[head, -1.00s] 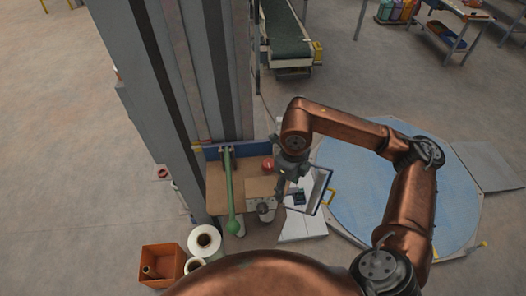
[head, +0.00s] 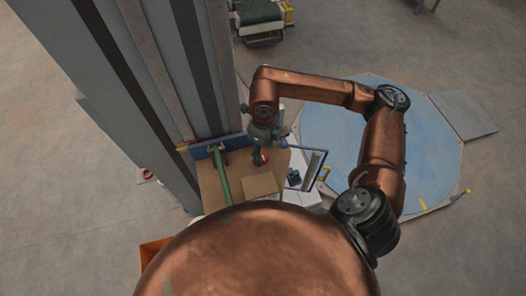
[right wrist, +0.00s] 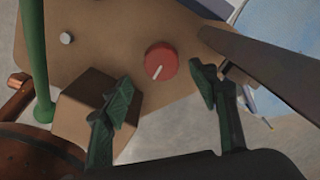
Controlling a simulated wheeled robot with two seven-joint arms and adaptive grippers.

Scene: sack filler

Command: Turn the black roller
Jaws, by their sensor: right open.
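I cannot make out a black roller in these frames. A red round knob (right wrist: 161,62) with a white mark line sits on the brown bench top (right wrist: 120,35); in the head view the knob (head: 261,158) shows partly below my right gripper (head: 261,148). In the right wrist view my right gripper (right wrist: 165,84) is open, its two dark green fingers apart and empty. The knob lies beyond and between the fingertips, with no contact visible. My left gripper is not in view.
A green upright bar (head: 221,176) and a brown box (right wrist: 85,112) stand on the bench left of the gripper. A small grey stud (right wrist: 67,38) is nearby. A tall grey column (head: 150,75) rises at left. A blue round platform (head: 400,150) lies at right.

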